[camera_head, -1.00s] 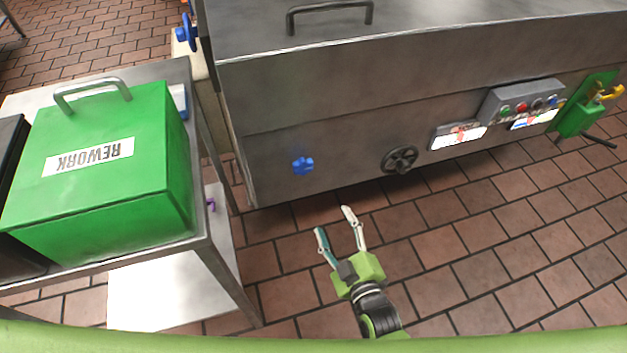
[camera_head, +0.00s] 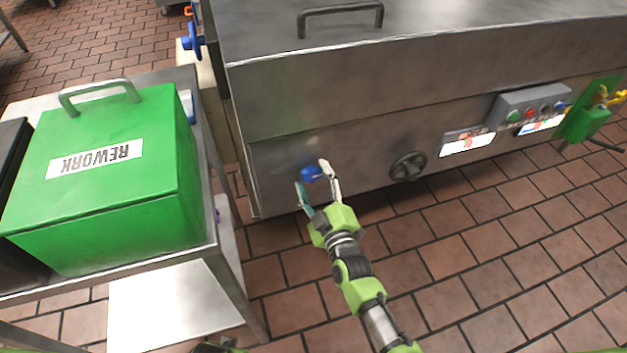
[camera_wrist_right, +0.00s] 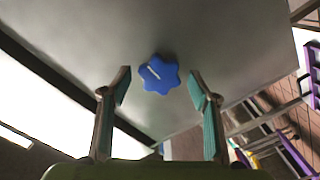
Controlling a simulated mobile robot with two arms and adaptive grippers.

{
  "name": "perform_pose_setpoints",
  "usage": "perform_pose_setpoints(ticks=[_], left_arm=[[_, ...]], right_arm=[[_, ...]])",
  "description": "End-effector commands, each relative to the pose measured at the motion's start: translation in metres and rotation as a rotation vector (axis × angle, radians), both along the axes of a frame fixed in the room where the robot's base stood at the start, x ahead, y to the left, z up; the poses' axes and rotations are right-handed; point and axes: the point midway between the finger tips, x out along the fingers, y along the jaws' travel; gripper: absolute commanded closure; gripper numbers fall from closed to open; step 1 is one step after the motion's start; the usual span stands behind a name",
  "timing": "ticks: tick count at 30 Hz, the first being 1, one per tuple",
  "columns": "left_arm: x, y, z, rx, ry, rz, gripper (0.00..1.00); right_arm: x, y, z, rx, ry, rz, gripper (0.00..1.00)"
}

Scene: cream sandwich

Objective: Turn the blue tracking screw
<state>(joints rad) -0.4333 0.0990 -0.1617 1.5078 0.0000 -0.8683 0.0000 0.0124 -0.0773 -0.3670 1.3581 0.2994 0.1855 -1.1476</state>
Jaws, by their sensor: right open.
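The blue tracking screw (camera_head: 310,174) is a lobed knob on the lower left of the steel machine's front. In the right wrist view the blue screw (camera_wrist_right: 163,78) has a pale line on its face. My right gripper (camera_head: 313,177) is open, with its fingertips on either side of the screw in the head view. In the right wrist view the open right gripper (camera_wrist_right: 160,88) has the screw in line with the gap between its fingers, slightly beyond the tips. I see no contact between fingers and screw.
The steel machine (camera_head: 400,105) fills the upper right. A black handwheel (camera_head: 408,167) is right of the screw, with a grey button box (camera_head: 530,108) farther right. A green box marked REWORK (camera_head: 110,190) stands on a steel table at the left. The floor in front is clear.

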Motion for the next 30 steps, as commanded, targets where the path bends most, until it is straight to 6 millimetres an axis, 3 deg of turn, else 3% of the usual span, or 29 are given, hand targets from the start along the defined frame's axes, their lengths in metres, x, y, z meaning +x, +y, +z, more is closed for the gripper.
perform_pose_setpoints(ticks=[10, 15, 30], left_arm=[[0.0009, 0.0003, 0.0024, 0.001, 0.001, 0.000, 1.00], [0.0010, 0.0004, 0.0023, 0.001, 0.001, 0.000, 1.00], [-0.0017, 0.0015, -0.0013, 0.001, -0.002, 0.000, 1.00]], right_arm=[[0.0038, 0.0012, -0.0002, 0.000, 0.001, 0.000, 0.44], [0.0036, 0.0011, -0.0002, 0.000, 0.001, 0.000, 0.83], [0.0034, 0.0010, 0.0006, 0.095, 0.032, 0.001, 0.83]])
